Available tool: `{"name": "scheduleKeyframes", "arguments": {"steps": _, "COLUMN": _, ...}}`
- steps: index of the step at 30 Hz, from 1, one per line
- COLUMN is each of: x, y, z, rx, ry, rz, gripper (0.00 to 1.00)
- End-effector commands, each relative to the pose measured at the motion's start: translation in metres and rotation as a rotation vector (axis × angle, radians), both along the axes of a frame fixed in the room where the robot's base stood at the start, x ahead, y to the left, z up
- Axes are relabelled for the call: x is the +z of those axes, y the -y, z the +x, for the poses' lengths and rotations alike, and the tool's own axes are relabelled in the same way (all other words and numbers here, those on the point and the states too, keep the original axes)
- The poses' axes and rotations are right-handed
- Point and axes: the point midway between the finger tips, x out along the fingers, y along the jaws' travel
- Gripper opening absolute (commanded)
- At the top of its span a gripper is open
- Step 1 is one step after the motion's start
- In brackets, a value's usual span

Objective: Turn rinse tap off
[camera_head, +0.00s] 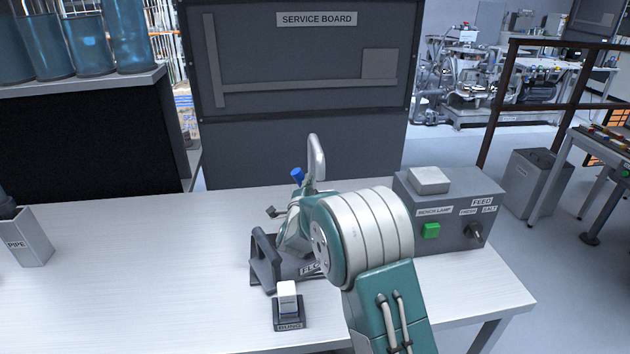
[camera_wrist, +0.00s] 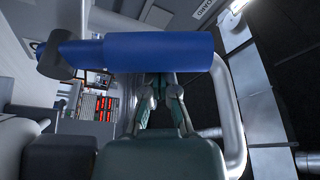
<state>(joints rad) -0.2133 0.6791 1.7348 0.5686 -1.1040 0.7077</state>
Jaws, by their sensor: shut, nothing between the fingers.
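The rinse tap shows as a curved metal spout (camera_head: 317,160) with a blue handle (camera_head: 297,176) to its left, behind my arm. In the wrist view the blue handle (camera_wrist: 160,52) lies crosswise, close to the camera, and the metal pipe (camera_wrist: 228,120) curves down at the right. My gripper (camera_wrist: 163,84) is shut and empty, with its fingertips at the lower edge of the handle and partly hidden by it. I cannot tell whether they touch it. In the head view my wrist hides the tap's base and the fingers.
A grey control box (camera_head: 450,212) with a green switch and a knob stands right of my arm. A dark-based white switch (camera_head: 288,300) stands in front of the grey labelled unit (camera_head: 264,262). A pipe holder (camera_head: 28,238) stands far left. The bench's left-middle (camera_head: 140,260) is clear.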

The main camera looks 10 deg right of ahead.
Motion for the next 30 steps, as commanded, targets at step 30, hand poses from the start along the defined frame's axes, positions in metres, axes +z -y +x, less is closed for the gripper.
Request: {"name": "scheduleKeyframes", "arguments": {"steps": 30, "x": -0.006, "y": -0.016, "z": 0.0, "rx": 0.002, "ry": -0.001, "rz": -0.083, "gripper": 0.0}}
